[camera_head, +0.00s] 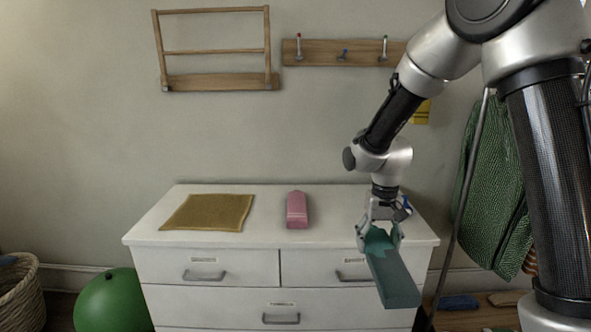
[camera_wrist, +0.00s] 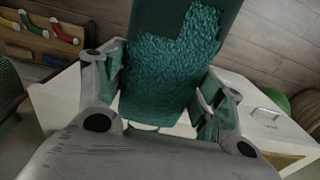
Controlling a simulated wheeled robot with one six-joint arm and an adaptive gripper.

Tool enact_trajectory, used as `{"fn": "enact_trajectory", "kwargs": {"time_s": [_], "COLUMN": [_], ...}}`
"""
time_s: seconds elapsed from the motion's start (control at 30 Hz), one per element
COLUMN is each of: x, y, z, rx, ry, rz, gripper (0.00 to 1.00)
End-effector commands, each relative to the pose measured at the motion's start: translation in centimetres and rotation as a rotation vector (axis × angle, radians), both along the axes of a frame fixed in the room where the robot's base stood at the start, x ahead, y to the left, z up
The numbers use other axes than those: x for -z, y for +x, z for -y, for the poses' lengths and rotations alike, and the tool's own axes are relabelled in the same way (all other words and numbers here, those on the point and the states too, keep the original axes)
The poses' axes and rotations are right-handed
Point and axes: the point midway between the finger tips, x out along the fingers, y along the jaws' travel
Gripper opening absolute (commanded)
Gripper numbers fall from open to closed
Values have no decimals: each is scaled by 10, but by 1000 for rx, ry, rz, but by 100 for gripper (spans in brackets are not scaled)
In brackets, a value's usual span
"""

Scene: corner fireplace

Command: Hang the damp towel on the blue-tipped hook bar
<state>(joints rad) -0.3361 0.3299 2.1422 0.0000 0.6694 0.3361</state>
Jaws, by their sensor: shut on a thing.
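My gripper (camera_head: 380,232) is shut on a teal folded towel (camera_head: 394,280), which hangs tilted in front of the dresser's right front edge. In the wrist view the towel (camera_wrist: 165,70) fills the space between the fingers, with a fuzzy lighter patch and smoother, darker parts. Whether the dark parts are damp I cannot tell. A wooden hook bar (camera_head: 318,58) is on the wall at upper middle, left of my arm. My arm covers the bar's right end.
The white dresser (camera_head: 150,226) carries a mustard cloth (camera_head: 208,212) and a pink folded item (camera_head: 297,211). A wooden rack (camera_head: 215,83) hangs left of the bar. A green patterned cloth (camera_head: 490,185) hangs at right. A green ball (camera_head: 112,302) and wicker basket (camera_head: 22,300) stand at lower left.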

Motion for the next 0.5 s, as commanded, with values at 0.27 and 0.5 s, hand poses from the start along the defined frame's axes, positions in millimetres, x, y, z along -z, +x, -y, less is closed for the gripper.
{"fn": "enact_trajectory", "kwargs": {"time_s": [0.27,0.5], "x": [9,40], "y": [24,40], "z": [-3,22], "rx": [-97,-99], "ry": [-1,-1], "rz": [-2,-3], "gripper": [35,35]}}
